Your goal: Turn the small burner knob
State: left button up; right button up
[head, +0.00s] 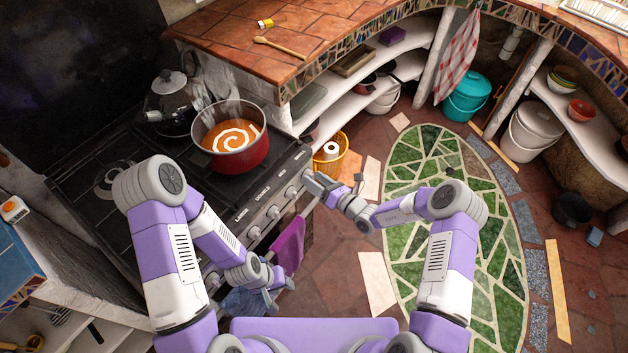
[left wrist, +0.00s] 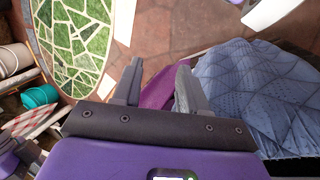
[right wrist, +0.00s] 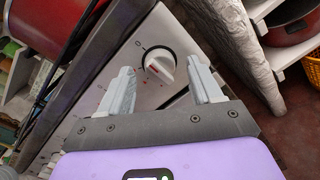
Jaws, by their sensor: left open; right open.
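The small burner knob (right wrist: 160,66) is a white round dial with a raised grip bar, at the end of the stove's control panel. It shows close up in the right wrist view; in the head view my right gripper partly covers that end of the panel. My right gripper (right wrist: 164,84) is open, its fingers on either side of the knob in the picture; I cannot tell whether they touch it. My right gripper also shows in the head view (head: 334,180). My left gripper (head: 280,296) is open and empty, low beside cloths, and shows in its own wrist view (left wrist: 157,82).
Other knobs (head: 273,212) line the panel beside the small one. A red pot of soup (head: 232,155) steams on the stove, with a kettle (head: 170,105) behind. A purple cloth (head: 289,246) hangs at the stove front. A yellow basket (head: 342,168) stands beyond my right gripper.

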jog(key=shift+w+a, duration=0.25)
jog(key=shift+a, duration=0.1)
jog(key=c, duration=1)
jog(key=shift+c, duration=0.2)
jog(key=shift+n, duration=0.3)
jog(key=n+p, duration=0.1)
jog(key=n, duration=0.4)
jog(key=n+y+p, duration=0.1)
jog(key=n, duration=0.5)
jog(key=shift+f, duration=0.1)
jog(key=shift+n, duration=0.4)
